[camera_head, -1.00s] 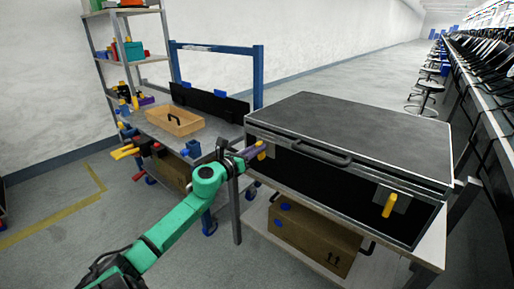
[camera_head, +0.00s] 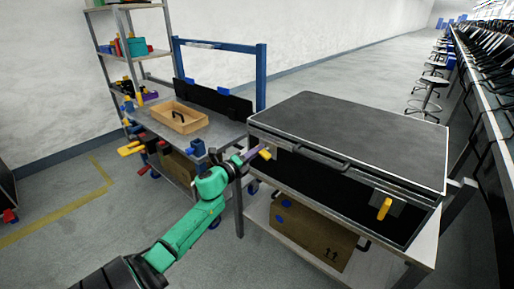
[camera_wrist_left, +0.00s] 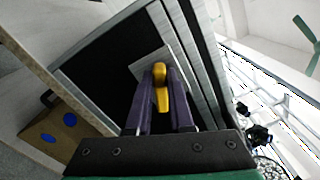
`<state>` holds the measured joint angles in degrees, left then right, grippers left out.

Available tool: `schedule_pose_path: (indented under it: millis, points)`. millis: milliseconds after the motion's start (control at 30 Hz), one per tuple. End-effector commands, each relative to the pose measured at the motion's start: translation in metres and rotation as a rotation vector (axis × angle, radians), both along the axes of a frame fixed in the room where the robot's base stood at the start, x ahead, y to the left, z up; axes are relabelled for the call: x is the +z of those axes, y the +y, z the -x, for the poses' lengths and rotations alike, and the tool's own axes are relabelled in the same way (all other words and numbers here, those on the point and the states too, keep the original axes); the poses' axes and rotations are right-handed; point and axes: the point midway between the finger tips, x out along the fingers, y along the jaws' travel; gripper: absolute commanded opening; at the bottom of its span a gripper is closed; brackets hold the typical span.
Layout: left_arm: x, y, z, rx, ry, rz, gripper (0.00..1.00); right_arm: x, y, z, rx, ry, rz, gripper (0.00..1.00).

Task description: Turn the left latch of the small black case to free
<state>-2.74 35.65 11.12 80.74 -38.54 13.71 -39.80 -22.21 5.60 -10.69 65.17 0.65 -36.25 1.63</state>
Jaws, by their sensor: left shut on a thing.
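The small black case (camera_head: 345,140) rests closed on a table, with a grey lid and a dark front. Its left latch (camera_head: 265,154) is yellow and sits near the left end of the front, partly hidden by my gripper. My left gripper (camera_head: 252,154) has reached it from the left. In the left wrist view, the purple fingers (camera_wrist_left: 160,112) stand on either side of the yellow latch (camera_wrist_left: 161,88), which is mounted on a grey plate. The gripper is shut on it. The right latch (camera_head: 384,208) is yellow and hangs roughly downward. My right gripper is not in view.
A cardboard box (camera_head: 312,235) lies on the shelf below the case. A workbench with a wooden tray (camera_head: 179,118) and a blue frame (camera_head: 261,75) stands behind my left arm. A row of stools and benches runs along the right. Open floor lies at the lower left.

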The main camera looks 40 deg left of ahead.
Motion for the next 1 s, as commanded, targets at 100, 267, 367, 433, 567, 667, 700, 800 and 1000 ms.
schedule_pose_path:
  millis: [100, 267, 367, 433, 567, 667, 700, 800, 1000]
  points:
    - [0.000, 0.001, 0.000, 0.001, 0.000, 0.107, 0.00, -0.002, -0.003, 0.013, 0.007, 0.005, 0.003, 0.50]
    - [-0.002, 0.001, 0.000, 0.000, -0.003, 0.231, 0.00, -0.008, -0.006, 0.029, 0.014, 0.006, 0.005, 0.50]
    - [-0.004, 0.001, 0.000, 0.000, -0.004, 0.294, 0.00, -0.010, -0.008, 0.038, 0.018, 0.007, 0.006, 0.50]
    - [-0.004, 0.001, 0.000, 0.000, -0.005, 0.331, 0.00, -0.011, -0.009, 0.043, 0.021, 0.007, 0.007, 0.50]
    - [-0.006, 0.001, 0.000, 0.000, -0.006, 0.381, 0.00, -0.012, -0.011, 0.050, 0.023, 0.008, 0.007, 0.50]
    - [-0.007, 0.001, 0.000, 0.001, -0.007, 0.406, 0.00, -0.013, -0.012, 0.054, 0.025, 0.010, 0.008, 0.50]
    - [-0.007, 0.001, 0.000, 0.001, -0.007, 0.413, 0.00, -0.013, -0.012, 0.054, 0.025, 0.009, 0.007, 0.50]
    - [-0.008, 0.001, 0.000, 0.001, -0.007, 0.424, 0.00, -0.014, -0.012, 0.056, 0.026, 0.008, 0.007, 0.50]
    - [-0.008, 0.001, 0.000, 0.001, -0.007, 0.429, 0.00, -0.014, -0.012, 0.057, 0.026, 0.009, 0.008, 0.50]
